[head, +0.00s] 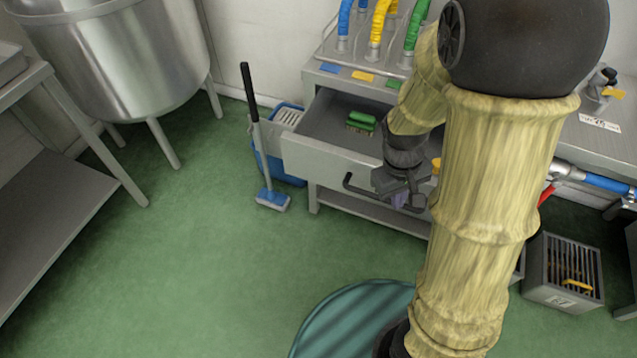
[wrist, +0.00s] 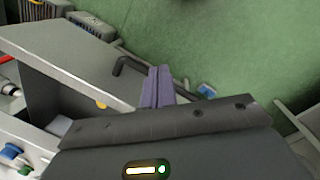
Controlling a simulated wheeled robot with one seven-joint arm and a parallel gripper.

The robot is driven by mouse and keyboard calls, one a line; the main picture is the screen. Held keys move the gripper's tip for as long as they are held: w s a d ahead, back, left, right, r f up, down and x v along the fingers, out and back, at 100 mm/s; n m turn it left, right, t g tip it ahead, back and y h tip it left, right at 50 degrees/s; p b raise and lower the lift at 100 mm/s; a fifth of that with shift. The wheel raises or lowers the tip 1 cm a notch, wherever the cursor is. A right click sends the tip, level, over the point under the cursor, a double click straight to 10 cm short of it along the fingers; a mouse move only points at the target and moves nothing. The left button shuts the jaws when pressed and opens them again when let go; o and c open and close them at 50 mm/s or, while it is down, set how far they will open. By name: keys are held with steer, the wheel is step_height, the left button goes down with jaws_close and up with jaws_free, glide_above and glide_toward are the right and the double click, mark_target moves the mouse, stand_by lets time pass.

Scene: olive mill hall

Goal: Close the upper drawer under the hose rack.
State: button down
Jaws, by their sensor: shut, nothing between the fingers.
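The upper drawer (head: 318,160) under the hose rack (head: 372,72) stands pulled out in the head view, with a green brush (head: 361,121) inside. Its dark bar handle (head: 352,186) is on the front face, partly hidden by my gripper. My gripper (head: 402,201) is shut and empty at the drawer's front, beside the handle. In the wrist view the purple fingers (wrist: 156,86) are together close to the drawer front (wrist: 85,62) and handle (wrist: 122,64). I cannot tell whether they touch. My arm hides the right part of the drawer.
A blue bucket (head: 276,165) and a blue-headed scrubbing brush (head: 271,199) stand just left of the drawer. A steel tank (head: 130,55) and a table (head: 55,200) are at left. A slatted crate (head: 563,272) is on the floor at right. The green floor in front is clear.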

steer(key=s+m+t+b, duration=0.1)
steer(key=m+t+y+b, duration=0.1)
steer(key=m, duration=0.1)
steer(key=s+r+m+t+b, duration=0.1)
steer(key=shift+s+a+r+y, duration=0.1)
steer(key=shift+s+a+y, duration=0.2)
stand_by(0.3)
